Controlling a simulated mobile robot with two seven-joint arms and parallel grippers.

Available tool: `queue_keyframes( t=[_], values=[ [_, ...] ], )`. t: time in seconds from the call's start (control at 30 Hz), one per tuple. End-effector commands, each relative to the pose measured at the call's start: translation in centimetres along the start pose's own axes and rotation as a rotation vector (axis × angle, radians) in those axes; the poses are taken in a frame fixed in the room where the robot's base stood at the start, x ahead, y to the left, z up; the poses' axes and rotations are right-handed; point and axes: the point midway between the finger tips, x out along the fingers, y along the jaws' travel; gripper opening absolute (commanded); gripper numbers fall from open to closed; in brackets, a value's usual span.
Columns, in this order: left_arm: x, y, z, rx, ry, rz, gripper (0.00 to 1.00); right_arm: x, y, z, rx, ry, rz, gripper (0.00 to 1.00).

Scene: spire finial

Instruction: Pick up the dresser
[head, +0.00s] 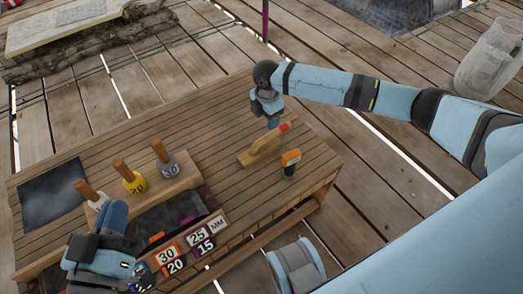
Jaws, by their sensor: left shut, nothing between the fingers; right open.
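A pale wooden tool (259,151), which looks like the dresser, lies on the slatted wooden bench right of its middle. A red spot shows at its upper right end. My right gripper (273,121) is open just above and behind that end, and its fingers partly hide the tool there. I cannot tell whether they touch it. My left gripper (140,274) is shut and empty at the bench's front left, near the number cards.
An orange-topped dark item (291,163) stands right of the tool. Three wooden-handled blocks, white (96,199), yellow (133,184) and grey (170,171), stand left. A dark sheet (50,194) lies at far left. Number cards (198,237) line the front. The bench's back middle is clear.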

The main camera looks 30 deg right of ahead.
Motion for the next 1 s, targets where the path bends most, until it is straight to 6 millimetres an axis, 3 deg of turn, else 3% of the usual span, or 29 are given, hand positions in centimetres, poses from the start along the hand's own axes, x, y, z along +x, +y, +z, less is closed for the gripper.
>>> queue_keyframes(
  t=[0.03, 0.2, 0.47, 0.6, 0.8, 1.0],
  values=[
    [0.0, -0.2, 1.1, 0.001, -0.019, 0.002, 0.00, 1.7, -0.1, -0.1, 0.000, 0.001, -0.002, 0.58],
    [0.0, -0.5, 2.9, -0.001, -0.083, 0.008, 0.00, 4.6, 0.0, -0.1, 0.000, 0.001, 0.001, 0.58],
    [-0.1, -0.6, 3.9, -0.001, -0.125, 0.013, 0.00, 6.2, 0.0, -0.1, 0.000, 0.000, 0.002, 0.58],
    [-0.1, -0.9, 5.4, 0.008, -0.159, 0.019, 0.00, 7.8, 0.1, -0.1, 0.000, 0.001, 0.002, 0.58],
    [0.6, -2.0, 4.9, 0.130, -0.091, 0.025, 0.00, 10.7, 0.1, 0.0, 0.001, 0.001, 0.002, 0.58],
    [0.7, -2.1, 4.4, 0.153, -0.076, 0.025, 0.00, 10.9, 0.2, 0.0, 0.000, 0.001, 0.003, 0.58]
  ],
)
